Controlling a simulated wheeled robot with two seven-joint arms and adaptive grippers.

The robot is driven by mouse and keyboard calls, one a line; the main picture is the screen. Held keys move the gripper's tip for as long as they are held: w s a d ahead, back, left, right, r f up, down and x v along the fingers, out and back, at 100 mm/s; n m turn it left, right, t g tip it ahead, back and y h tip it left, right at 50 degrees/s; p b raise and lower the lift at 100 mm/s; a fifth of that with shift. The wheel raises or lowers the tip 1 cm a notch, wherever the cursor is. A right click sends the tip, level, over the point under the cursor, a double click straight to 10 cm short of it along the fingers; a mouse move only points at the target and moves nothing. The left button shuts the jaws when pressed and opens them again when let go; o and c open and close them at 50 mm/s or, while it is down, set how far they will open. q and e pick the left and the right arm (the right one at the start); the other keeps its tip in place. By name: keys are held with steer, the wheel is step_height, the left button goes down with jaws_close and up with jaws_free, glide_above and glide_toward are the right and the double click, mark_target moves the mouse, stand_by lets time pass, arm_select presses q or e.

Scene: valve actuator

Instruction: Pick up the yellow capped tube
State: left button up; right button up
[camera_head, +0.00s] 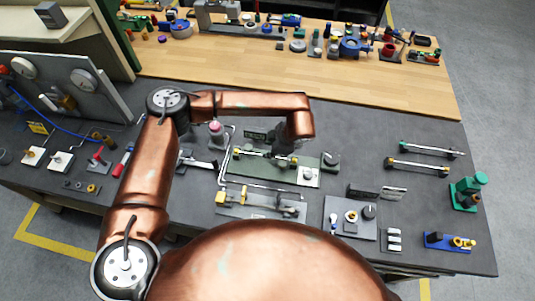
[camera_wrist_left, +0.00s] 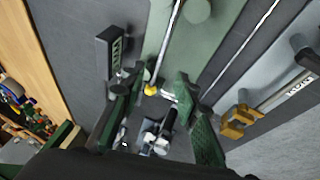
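A thin tube with a yellow cap (camera_wrist_left: 150,90) lies along the green plate, the cap showing between the fingers; I see no contact. The tube (camera_head: 262,155) also shows in the head view. My right gripper is not in view.
A small dark block (camera_wrist_left: 110,50) stands beside the plate. A fixture with yellow parts (camera_head: 262,203) sits in front of it. A grey tray (camera_head: 350,230) with small parts, a green device (camera_head: 467,190) and a blue fixture (camera_head: 450,242) stand to the right.

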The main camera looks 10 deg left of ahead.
arm_select(q)
steer(key=x, duration=0.2)
steer(key=p+x, duration=0.1)
steer(key=x, duration=0.2)
steer(key=d+x, duration=0.1)
steer(key=x, duration=0.2)
steer(key=shift+d+f+p, duration=0.15)
steer(key=shift+f+p, duration=0.1)
steer(key=shift+p, duration=0.05)
steer(key=shift+f, duration=0.3)
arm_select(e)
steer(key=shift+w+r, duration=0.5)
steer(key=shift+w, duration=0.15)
arm_select(q)
steer(key=shift+c, duration=0.6)
jaws_close()
